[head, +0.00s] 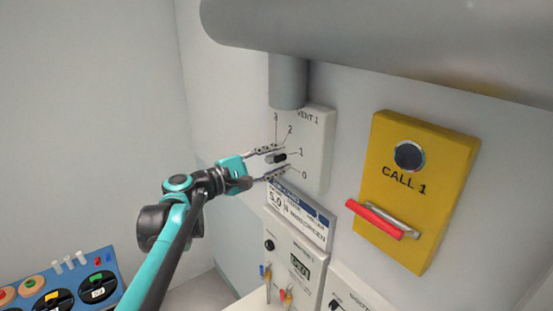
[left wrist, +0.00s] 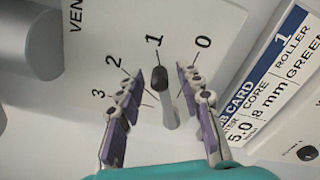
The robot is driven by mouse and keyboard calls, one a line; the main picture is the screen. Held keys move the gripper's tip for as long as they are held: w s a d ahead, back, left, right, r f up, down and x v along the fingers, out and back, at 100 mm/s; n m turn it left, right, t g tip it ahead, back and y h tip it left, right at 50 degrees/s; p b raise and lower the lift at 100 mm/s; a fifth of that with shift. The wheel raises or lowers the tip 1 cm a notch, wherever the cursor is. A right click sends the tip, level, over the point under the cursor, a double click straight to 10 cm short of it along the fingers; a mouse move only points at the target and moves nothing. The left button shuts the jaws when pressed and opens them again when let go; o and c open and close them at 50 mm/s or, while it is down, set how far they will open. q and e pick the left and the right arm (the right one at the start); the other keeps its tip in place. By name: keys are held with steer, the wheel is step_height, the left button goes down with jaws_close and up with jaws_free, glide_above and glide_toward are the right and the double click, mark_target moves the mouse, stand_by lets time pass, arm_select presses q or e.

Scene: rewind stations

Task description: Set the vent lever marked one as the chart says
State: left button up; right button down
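The white VENT 1 panel (head: 317,150) is on the wall, with marks 0, 1, 2 and 3. Its black-tipped lever (head: 274,159) sits near the mark 1. In the left wrist view the lever (left wrist: 168,108) has its dark tip just under the 1. My left gripper (head: 284,160) is open, with one finger on each side of the lever. In the left wrist view the gripper (left wrist: 159,72) shows a gap between each finger and the lever tip. My right gripper is not in view. I see no chart of vent settings that I can read.
A job card (head: 300,212) stands just below the vent panel, above a white unit (head: 293,255). A yellow CALL 1 box (head: 415,185) with a red handle (head: 375,220) is to the right. A grey pipe (head: 288,82) drops from above. A blue board (head: 62,285) is at lower left.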

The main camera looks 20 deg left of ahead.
arm_select(q)
steer(key=shift+d, duration=0.1)
jaws_close()
